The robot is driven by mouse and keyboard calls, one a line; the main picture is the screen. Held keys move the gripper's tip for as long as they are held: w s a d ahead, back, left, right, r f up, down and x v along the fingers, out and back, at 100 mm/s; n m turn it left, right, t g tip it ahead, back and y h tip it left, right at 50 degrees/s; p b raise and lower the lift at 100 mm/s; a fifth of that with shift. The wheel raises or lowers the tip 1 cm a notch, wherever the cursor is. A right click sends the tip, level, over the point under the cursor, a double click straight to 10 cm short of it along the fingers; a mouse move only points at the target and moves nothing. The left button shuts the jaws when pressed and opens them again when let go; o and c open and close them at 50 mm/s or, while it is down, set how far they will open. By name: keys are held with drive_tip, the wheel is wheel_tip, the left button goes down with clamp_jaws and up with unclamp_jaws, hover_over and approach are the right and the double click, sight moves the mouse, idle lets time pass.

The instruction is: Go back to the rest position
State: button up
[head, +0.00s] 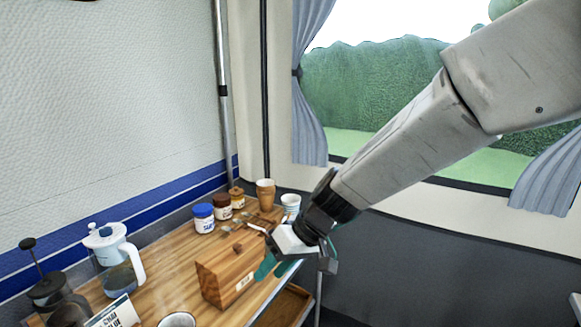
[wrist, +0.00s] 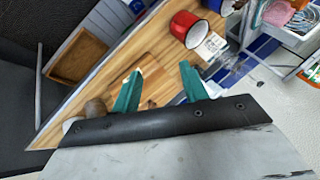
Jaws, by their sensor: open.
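My gripper (head: 273,267) has teal fingers and hangs over the front edge of the wooden counter (head: 165,290), beside the right end of a wooden box (head: 226,272) in the head view. In the wrist view the two fingers of my gripper (wrist: 160,85) stand well apart with nothing held between them. The counter's wood (wrist: 108,78) shows below and around them. The head view does not show clearly whether a finger touches the box.
A white jug (head: 105,245), a French press (head: 50,290) and jars (head: 204,217) line the counter with cups (head: 265,193). A red mug (wrist: 187,26) shows in the wrist view. A window with curtains (head: 308,90) is behind my arm. Floor space lies right of the counter.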

drive_tip(key=s+d+r+m+h, duration=0.2)
drive_tip(key=s+d+r, duration=0.1)
drive_tip(key=s+d, duration=0.4)
drive_tip(key=s+d+r+m+t+h, duration=0.1)
drive_tip(key=s+d+r+m+h, duration=0.1)
drive_tip(key=s+d, duration=0.6)
drive_tip(key=s+d+r+m+h, duration=0.3)
drive_tip(key=s+d, duration=0.4)
drive_tip(key=d, duration=0.8)
drive_tip(key=shift+s+d+r+m+t, duration=0.15)
drive_tip(key=shift+s+r+m+t, duration=0.2)
drive_tip(key=shift+r, duration=0.5)
